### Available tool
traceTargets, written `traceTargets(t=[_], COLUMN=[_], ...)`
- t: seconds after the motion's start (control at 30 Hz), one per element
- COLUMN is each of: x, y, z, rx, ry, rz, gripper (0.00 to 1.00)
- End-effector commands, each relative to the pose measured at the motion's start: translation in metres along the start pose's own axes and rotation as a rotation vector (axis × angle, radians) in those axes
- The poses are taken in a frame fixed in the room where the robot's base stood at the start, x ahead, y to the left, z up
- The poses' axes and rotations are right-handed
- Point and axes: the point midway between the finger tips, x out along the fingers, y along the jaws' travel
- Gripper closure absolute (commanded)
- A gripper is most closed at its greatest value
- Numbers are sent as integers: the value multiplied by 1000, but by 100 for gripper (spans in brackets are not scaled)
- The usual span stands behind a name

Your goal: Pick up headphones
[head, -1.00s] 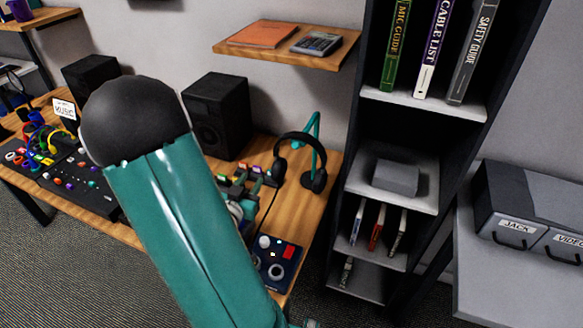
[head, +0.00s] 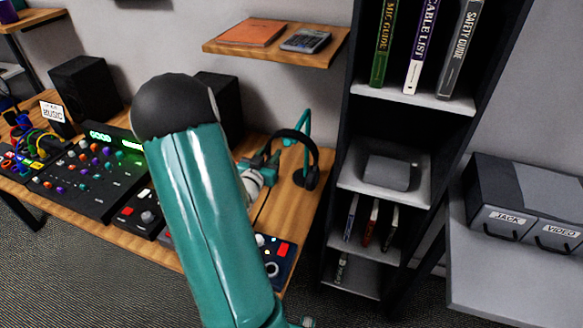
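The black headphones (head: 312,178) hang upright on a teal stand (head: 304,122) at the right end of the wooden desk. My gripper (head: 269,163) shows in part past my teal arm, just left of the headphones and close to them. I cannot tell whether its fingers touch them. My arm hides part of the gripper, and its finger opening is too small to make out.
The wooden desk (head: 101,240) holds a mixer (head: 92,186), a control box (head: 279,250) and two black speakers (head: 86,90). A wall shelf (head: 328,47) hangs above the headphones. A tall dark bookcase (head: 345,130) stands close on the right.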

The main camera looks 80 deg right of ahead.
Motion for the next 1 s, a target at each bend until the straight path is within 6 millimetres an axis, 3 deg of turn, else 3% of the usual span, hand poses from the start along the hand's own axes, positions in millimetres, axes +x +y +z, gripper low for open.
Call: traceTargets(t=[0.1,0.37,0.57,1.0], x=[15,19,19,19], y=[0,0,0,-1], z=[0,0,0,-2], rx=[1,0,0,1], ry=[1,-1,0,0], rz=[0,-1,-1,-2], gripper=[66,66,100,100])
